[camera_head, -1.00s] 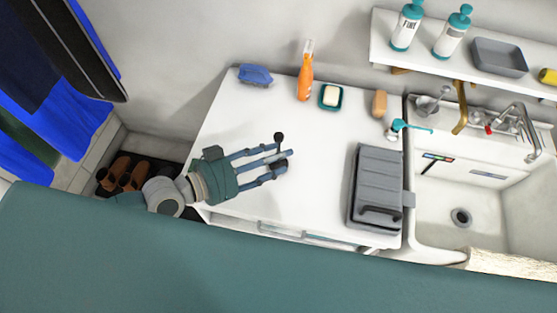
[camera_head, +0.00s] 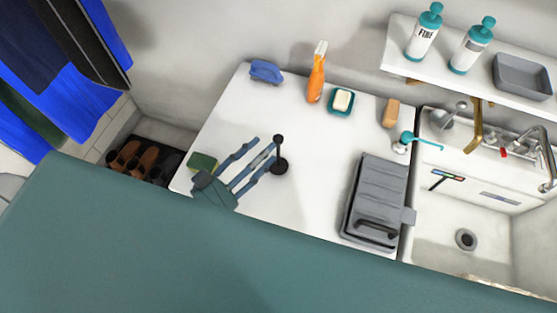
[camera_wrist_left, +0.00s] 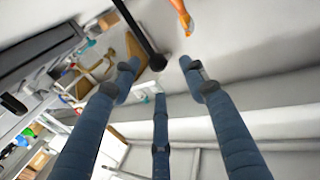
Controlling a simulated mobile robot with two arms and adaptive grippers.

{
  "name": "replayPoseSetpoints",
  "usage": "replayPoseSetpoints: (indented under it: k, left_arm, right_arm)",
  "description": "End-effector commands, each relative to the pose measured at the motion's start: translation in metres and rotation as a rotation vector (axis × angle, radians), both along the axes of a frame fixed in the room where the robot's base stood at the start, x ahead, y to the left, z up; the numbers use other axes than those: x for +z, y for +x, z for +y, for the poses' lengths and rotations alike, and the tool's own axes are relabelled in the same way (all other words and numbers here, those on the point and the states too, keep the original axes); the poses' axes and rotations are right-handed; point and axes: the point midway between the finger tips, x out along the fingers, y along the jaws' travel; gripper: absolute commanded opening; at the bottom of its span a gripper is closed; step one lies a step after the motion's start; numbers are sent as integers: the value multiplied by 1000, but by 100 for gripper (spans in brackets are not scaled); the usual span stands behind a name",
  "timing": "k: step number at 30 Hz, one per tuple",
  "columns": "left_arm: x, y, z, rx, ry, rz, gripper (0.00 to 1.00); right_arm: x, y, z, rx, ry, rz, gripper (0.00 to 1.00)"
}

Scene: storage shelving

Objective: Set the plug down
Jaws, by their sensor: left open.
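The black plug (camera_head: 280,166), with a round base and a thin stem ending in a knob, appears to stand upright on the white countertop (camera_head: 300,205). My left gripper (camera_head: 264,149) is just left of it, fingers spread and pointing at it. Whether a fingertip still touches it is hard to tell. In the left wrist view, the fingers (camera_wrist_left: 160,75) are apart with nothing between them, and the plug's dark stem (camera_wrist_left: 136,30) shows just beyond the tips. My right gripper is not in view.
A green sponge (camera_head: 203,161) lies beside my left gripper. A grey case (camera_head: 376,200) sits to the right, before the sink (camera_head: 450,215). A blue brush (camera_head: 266,71), orange bottle (camera_head: 316,80) and soap dish (camera_head: 341,101) line the back. The counter's middle is clear.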

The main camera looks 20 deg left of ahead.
Motion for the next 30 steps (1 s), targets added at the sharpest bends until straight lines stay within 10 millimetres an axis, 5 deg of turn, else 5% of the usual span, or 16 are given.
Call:
replayPoseSetpoints:
  k: [14,23,30]
  left_arm:
    - [0,51,-22,-1,-2,-1,44]
    - [-3,56,-25,-2,-1,3,44]
    - [-3,56,-25,-2,-1,2,0]
  right_arm:
    - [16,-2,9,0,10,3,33]
    - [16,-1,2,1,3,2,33]
    - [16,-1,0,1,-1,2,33]
